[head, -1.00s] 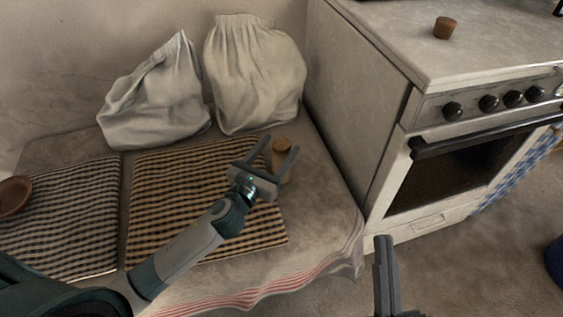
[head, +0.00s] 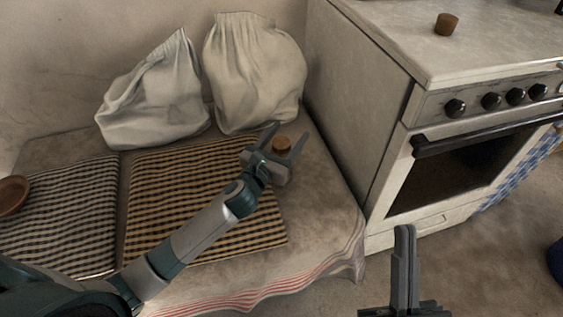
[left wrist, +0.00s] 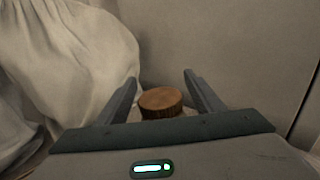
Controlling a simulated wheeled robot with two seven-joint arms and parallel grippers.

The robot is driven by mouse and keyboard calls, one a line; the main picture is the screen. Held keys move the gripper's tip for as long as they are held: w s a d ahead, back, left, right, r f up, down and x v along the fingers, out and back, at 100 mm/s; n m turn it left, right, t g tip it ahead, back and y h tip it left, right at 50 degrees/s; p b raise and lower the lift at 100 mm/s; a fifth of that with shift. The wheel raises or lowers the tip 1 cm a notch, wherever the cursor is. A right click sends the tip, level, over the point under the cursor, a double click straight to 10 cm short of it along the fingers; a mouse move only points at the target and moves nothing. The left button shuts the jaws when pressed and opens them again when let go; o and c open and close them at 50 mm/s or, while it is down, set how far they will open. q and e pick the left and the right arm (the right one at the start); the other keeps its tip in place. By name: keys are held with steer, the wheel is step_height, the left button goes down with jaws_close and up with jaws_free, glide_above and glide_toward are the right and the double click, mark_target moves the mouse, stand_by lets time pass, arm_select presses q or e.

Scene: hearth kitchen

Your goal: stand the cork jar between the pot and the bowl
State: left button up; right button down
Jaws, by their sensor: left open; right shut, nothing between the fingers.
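The cork jar (head: 281,144) stands on the cloth-covered bench, to the right of the checked mat. Only its brown cork top shows clearly; my left gripper hides the body. My left gripper (head: 284,133) is open, with its two fingers on either side of the jar. In the left wrist view the cork (left wrist: 161,101) lies between the open fingers (left wrist: 161,80); I cannot tell whether they touch the jar. My right gripper (head: 404,232) is shut and empty, in front of the stove. A brown bowl (head: 13,195) sits at the far left. I see no pot.
The stove (head: 375,130) rises to the right, with a small brown cork-like piece (head: 446,24) on top. Checked mats (head: 190,195) (head: 70,220) cover the bench's left and middle.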

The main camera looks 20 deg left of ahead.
arm_select(q)
steer(key=shift+w, duration=0.2)
stand_by(0.3)
jaws_close()
steer(key=shift+r, duration=0.1)
steer(key=shift+r, duration=0.1)
